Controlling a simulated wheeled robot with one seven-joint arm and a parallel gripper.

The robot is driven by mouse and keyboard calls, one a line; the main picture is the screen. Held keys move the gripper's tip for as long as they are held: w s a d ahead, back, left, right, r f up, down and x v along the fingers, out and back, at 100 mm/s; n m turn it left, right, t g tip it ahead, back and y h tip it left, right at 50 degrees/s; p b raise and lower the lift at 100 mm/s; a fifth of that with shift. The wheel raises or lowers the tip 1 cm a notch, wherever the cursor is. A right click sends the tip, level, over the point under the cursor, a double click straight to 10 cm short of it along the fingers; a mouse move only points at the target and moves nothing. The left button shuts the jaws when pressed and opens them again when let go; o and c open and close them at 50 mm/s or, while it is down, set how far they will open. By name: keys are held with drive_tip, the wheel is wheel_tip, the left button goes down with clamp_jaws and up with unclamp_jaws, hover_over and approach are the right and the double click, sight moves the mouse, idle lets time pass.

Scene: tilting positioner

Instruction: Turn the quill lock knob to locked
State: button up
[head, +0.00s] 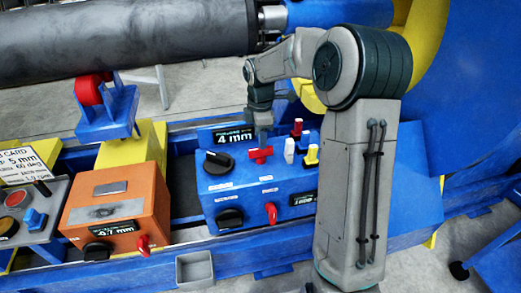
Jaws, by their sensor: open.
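A blue control box (262,190) stands in the middle of the head view. On its top are a black round knob (218,162), a red T-shaped knob (260,155), and a white (289,150) and a yellow (312,154) handle. Its front has a black knob (230,218) and a red lever (271,212). The small labels are too blurred to tell which is the quill lock knob. My gripper (263,138) points down just above the red T-shaped knob; the fingers are small, and contact cannot be told. It is open.
An orange box (125,205) with a black knob and red lever stands to the left. Displays read "4 mm" (235,136) and apparently "0.1 mm" (112,230). A grey open bin (195,270) sits in front. A large dark roller (120,40) spans the back.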

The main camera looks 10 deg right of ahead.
sight(261, 155)
wheel_tip(261, 155, down, 6)
drive_tip(key=shift+r+b, duration=0.25)
drive_tip(key=shift+b, duration=0.1)
clamp_jaws()
